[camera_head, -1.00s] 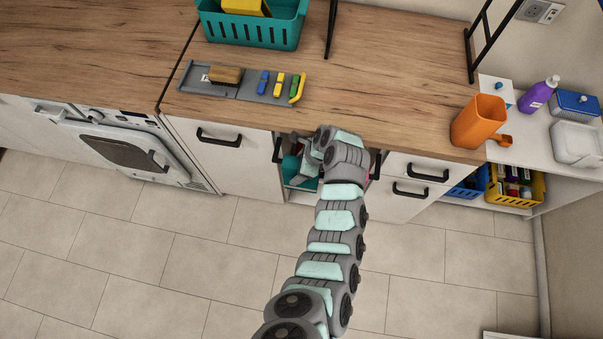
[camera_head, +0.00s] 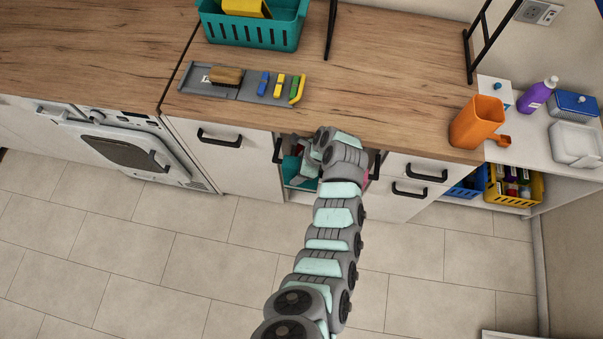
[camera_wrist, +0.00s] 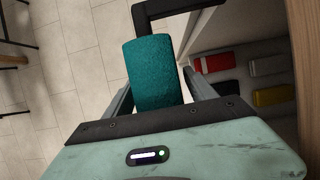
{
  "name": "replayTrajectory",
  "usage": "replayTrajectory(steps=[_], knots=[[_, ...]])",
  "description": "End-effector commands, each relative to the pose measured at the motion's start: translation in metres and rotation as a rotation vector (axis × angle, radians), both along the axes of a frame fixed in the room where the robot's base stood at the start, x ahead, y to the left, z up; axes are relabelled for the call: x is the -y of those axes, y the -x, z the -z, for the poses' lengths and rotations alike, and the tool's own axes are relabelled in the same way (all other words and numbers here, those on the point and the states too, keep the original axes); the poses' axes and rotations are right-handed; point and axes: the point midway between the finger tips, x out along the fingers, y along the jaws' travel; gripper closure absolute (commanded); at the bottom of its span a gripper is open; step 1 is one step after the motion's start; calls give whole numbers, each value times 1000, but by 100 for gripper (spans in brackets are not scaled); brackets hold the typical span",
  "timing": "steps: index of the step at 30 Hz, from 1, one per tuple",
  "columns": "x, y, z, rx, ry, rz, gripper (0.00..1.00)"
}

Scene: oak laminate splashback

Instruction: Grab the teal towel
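The teal towel (camera_wrist: 152,72) is a rolled, textured bundle in the middle of the wrist view. It lies between the two fingers of my gripper (camera_wrist: 158,88), which press against its left and right sides. Its far end sticks out past the fingertips. In the head view my gripper (camera_head: 304,168) is at the front of an open lower cabinet section, below the counter edge. Teal (camera_head: 290,168) shows there just left of my gripper, partly hidden by my wrist.
Black handles (camera_wrist: 180,10) are close to the towel. Red, white, yellow and dark items (camera_wrist: 215,62) lie inside the cabinet at right. The wooden counter (camera_head: 390,80) overhangs above my wrist. An orange jug (camera_head: 478,122) stands at its right end. The tiled floor (camera_head: 180,255) is clear.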

Motion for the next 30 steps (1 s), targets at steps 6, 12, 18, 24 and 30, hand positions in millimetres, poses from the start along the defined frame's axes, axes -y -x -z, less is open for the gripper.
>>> replayTrajectory(steps=[6,12,18,24,30], knots=[[0,0,0,0,0,0,54],[0,0,0,0,0,0,70],[0,0,0,0,0,0,87],[0,0,0,0,0,0,100],[0,0,0,0,-1,0,100]])
